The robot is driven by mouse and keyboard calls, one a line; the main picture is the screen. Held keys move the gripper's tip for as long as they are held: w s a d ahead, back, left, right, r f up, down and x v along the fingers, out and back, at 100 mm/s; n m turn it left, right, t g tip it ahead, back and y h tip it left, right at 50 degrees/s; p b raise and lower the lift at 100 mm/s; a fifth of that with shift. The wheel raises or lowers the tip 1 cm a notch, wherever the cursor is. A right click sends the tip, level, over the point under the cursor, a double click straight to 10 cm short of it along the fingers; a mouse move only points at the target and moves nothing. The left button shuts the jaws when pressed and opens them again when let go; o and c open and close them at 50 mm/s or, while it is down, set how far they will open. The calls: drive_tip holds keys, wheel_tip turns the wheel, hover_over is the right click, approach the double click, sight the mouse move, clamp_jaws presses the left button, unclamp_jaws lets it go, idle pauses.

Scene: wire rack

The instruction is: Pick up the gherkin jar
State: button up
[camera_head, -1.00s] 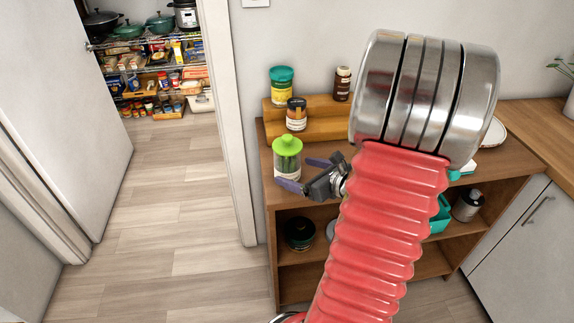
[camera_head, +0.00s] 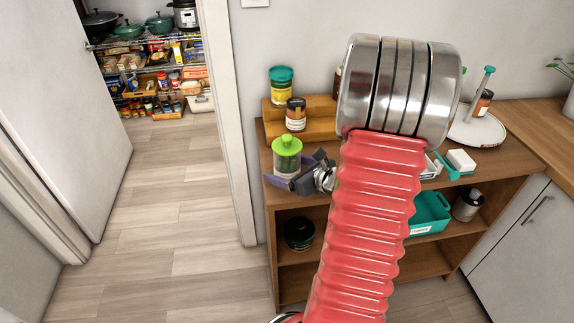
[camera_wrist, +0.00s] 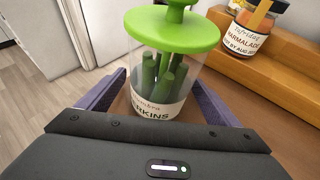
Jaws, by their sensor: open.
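The gherkin jar (camera_head: 287,155) is a clear jar with a bright green lid and knob. It stands upright on the top of the wooden shelf unit, near its left end. In the wrist view the jar (camera_wrist: 160,85) shows green gherkins inside and a white label partly reading "KINS". My gripper (camera_head: 299,172) is open at the jar's front and right. In the wrist view one purple finger lies on each side of the lower jar. I cannot tell whether either finger touches it.
A marmalade jar (camera_head: 296,114) and a teal-lidded jar (camera_head: 281,86) stand on the wooden riser (camera_head: 325,125) behind. A white sponge (camera_head: 461,160), a teal brush (camera_head: 451,172) and a round tray (camera_head: 492,130) lie to the right. A teal bin (camera_head: 430,215) sits on the lower shelf.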

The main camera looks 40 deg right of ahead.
drive_tip(key=shift+c, duration=0.3)
drive_tip(key=c, duration=1.8)
